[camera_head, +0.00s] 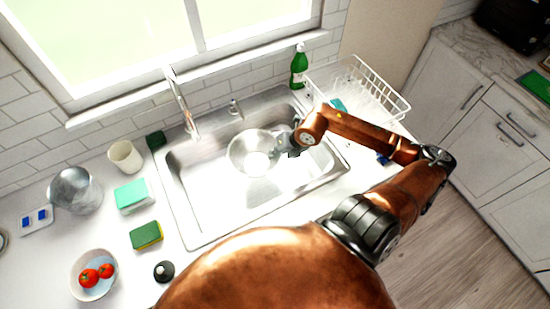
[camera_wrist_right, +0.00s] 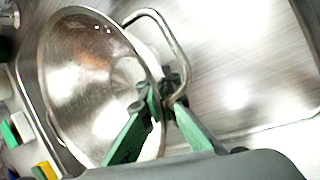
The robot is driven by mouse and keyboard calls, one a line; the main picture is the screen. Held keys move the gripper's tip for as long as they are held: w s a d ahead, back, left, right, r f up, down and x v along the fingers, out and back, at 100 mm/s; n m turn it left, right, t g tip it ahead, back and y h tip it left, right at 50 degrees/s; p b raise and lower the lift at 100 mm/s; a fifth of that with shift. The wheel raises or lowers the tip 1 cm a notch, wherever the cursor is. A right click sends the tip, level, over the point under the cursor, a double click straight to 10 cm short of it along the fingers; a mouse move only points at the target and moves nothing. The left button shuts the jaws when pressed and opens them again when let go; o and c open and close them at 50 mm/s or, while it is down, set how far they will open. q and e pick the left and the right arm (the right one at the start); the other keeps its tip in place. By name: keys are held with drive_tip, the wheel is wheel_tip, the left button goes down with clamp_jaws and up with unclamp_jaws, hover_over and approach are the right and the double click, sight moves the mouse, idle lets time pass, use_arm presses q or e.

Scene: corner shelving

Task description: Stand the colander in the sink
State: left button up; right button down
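The metal colander (camera_head: 250,150) is inside or just above the basin of the steel sink (camera_head: 172,190). I cannot tell whether its base touches the sink floor. In the right wrist view the colander (camera_wrist_right: 85,60) is tilted, its bowl opening to the left and its loop handle on the right. My right gripper (camera_head: 291,145) is at the colander's right side. In the wrist view its green fingers (camera_wrist_right: 163,103) close around the handle near the rim. My left gripper is not in view.
A faucet (camera_head: 182,105) and soap pump (camera_head: 234,108) stand behind the basin. A green bottle (camera_head: 299,68) and dish rack (camera_head: 365,90) are at the right. A cup (camera_head: 125,157), sponges (camera_head: 146,235) and a tomato bowl (camera_head: 93,273) are at the left. The basin's front is clear.

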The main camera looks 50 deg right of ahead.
drive_tip(key=f, duration=0.1)
drive_tip(key=d+f, duration=0.1)
drive_tip(key=f, duration=0.2)
drive_tip(key=shift+w+d+f, duration=0.2)
drive_tip(key=shift+w+f, duration=0.05)
drive_tip(key=shift+f, duration=0.15)
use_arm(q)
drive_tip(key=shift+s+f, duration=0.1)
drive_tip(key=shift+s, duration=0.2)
use_arm(e)
drive_tip(key=shift+f, duration=0.1)
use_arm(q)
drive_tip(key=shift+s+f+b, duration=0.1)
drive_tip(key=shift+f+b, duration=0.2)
use_arm(e)
drive_tip(key=shift+f, duration=0.5)
drive_tip(key=c, duration=2.2)
unclamp_jaws()
drive_tip(key=shift+o, duration=0.2)
